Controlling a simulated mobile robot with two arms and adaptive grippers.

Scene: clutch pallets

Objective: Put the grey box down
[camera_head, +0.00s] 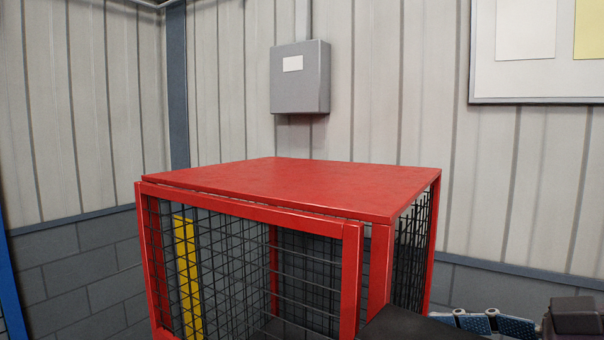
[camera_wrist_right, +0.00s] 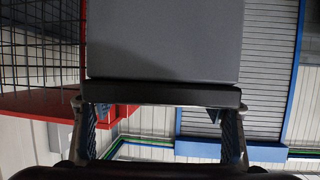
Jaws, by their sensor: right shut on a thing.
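The grey box (camera_wrist_right: 165,45) fills the upper middle of the right wrist view, with a darker rim along its near edge. My right gripper (camera_wrist_right: 160,108) is shut on it, one finger at each side of that rim. In the head view a dark corner of the held box (camera_head: 420,327) shows at the bottom edge, in front of the red mesh cage (camera_head: 290,185). My right gripper (camera_head: 490,321) shows beside it at the lower right, partly cut off. Most of the box is hidden below the head view. My left gripper is not in view.
The cage has a flat, bare red top and mesh sides, with a yellow strip (camera_head: 187,275) behind the front mesh. A grey wall cabinet (camera_head: 299,78) hangs behind it. A board (camera_head: 540,60) hangs at the upper right. A blue post (camera_head: 10,270) stands at the far left.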

